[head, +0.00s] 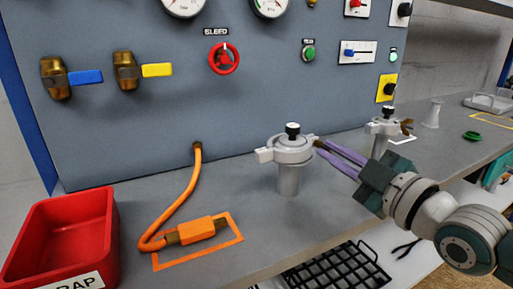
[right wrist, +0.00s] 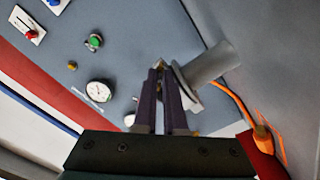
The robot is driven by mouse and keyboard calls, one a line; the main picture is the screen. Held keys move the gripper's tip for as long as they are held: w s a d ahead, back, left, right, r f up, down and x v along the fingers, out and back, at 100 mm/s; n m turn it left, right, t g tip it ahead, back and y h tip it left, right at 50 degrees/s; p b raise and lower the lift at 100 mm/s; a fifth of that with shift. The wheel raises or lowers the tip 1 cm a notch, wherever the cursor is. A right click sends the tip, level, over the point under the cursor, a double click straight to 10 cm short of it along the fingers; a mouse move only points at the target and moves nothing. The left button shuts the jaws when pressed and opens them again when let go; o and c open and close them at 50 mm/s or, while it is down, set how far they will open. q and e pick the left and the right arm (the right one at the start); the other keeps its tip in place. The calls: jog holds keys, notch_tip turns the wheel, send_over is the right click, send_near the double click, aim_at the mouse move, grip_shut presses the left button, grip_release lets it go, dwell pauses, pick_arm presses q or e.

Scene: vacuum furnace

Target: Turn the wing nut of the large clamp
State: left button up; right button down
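The large clamp (head: 288,152) is a pale ring around a grey upright pipe stub with a black knob on top, standing on the bench at centre. In the right wrist view its grey stub (right wrist: 207,66) and flange lie just right of my fingertips. The brass wing nut (right wrist: 160,64) shows only as a small bit between the fingertips; the fingers hide most of it. My right gripper (head: 319,147) reaches in from the right, its purple fingers at the clamp's right side. In the wrist view its fingers (right wrist: 160,75) are close together on the nut. My left gripper is not in view.
A smaller clamp (head: 383,127) with a brass wing nut (head: 407,127) stands behind my right gripper. An orange hose (head: 180,203) and a red bin (head: 62,238) lie left. The grey panel (head: 150,110) rises behind. A black rack (head: 335,270) is below the bench's front edge.

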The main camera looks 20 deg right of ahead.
jog(key=shift+m, duration=0.3)
dwell(0.4)
jog(key=m, duration=0.3)
jog(key=shift+a+p, duration=0.1)
jog(key=shift+p, duration=0.25)
jog(key=m, duration=0.5)
jog(key=shift+m, duration=0.3)
jog(key=c, duration=1.3)
grip_release()
jog(key=shift+o, duration=0.2)
